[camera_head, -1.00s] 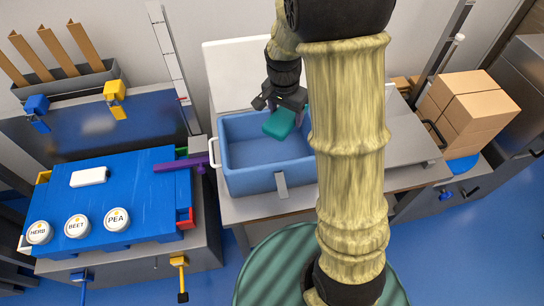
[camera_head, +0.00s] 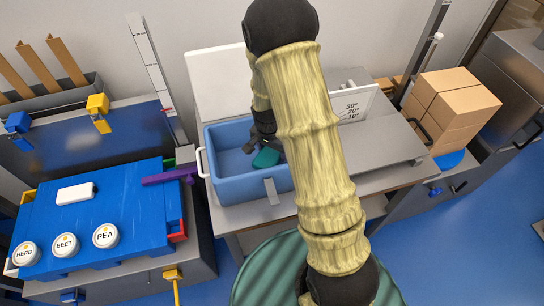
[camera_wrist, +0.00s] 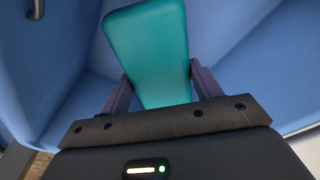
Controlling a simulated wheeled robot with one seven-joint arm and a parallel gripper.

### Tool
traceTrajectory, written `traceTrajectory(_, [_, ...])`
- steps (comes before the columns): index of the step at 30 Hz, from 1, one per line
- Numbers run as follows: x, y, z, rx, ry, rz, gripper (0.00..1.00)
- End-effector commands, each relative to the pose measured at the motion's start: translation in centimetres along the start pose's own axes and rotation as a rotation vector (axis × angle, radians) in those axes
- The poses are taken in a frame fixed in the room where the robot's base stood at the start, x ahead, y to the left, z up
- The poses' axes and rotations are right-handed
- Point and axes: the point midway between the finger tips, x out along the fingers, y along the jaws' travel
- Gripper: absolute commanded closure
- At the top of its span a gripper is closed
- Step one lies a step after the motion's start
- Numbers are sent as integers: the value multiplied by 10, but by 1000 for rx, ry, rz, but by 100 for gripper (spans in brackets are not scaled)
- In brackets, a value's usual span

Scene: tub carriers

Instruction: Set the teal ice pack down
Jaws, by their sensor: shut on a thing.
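The teal ice pack (camera_head: 266,158) is inside the blue tub (camera_head: 240,188), toward its right side. In the wrist view the ice pack (camera_wrist: 150,45) stands between the two fingers of my gripper (camera_wrist: 158,88), which is shut on it. In the head view my gripper (camera_head: 262,146) reaches down into the tub. The tub's blue walls and floor fill the wrist view around the pack. My arm hides the tub's right part in the head view. I cannot tell whether the pack touches the tub floor.
A blue board (camera_head: 130,220) at left holds a white block (camera_head: 76,193) and three lidded jars labelled HERB, BEET and PEA (camera_head: 106,236). A purple bar (camera_head: 170,176) lies near the tub's left handle. Cardboard boxes (camera_head: 450,105) stand at right. The tub's left floor is clear.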

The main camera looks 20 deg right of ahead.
Motion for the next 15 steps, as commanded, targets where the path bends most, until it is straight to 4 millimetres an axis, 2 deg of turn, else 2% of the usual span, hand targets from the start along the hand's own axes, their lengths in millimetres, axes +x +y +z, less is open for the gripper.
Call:
traceTrajectory(4, [3, 0, 0, 0, 0, 0, 73])
traceTrajectory(12, [36, 0, 5, -1, -1, 1, 73])
traceTrajectory(15, [38, 0, 5, 0, 0, 0, 73])
